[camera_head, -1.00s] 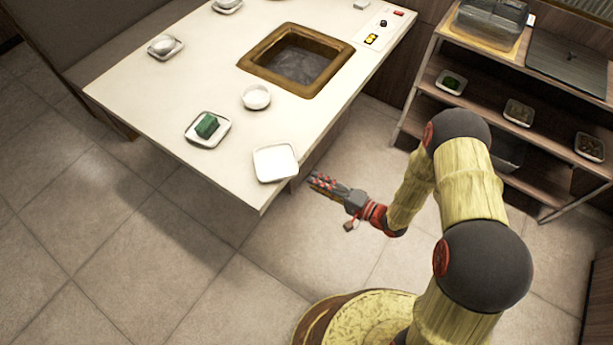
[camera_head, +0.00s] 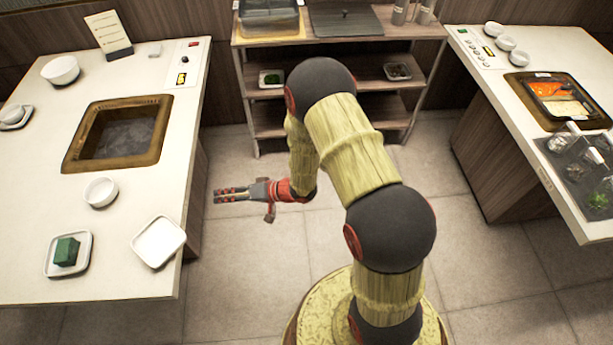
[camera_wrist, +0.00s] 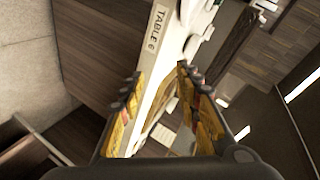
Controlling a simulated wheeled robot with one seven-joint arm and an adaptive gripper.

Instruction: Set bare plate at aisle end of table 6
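A bare white square plate (camera_head: 158,241) lies on the white table (camera_head: 120,278) at the left, by its near right corner, its right corner close to the table's side edge. My gripper (camera_head: 215,194) is beside that edge, over the floor, pointing left towards the table and apart from the plate. In the wrist view my gripper's (camera_wrist: 160,72) fingers stand apart with nothing between them. A label reading TABLE 6 (camera_wrist: 157,28) shows on a table's side there. The plate cannot be made out in the wrist view.
On the left table are a plate (camera_head: 52,268) with a green block, a round white bowl (camera_head: 101,192), a framed sunken well (camera_head: 72,150) and a sign (camera_head: 108,34). A shelf rack (camera_head: 300,48) stands behind my arm. Another table (camera_head: 500,88) is at right. Floor between is clear.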

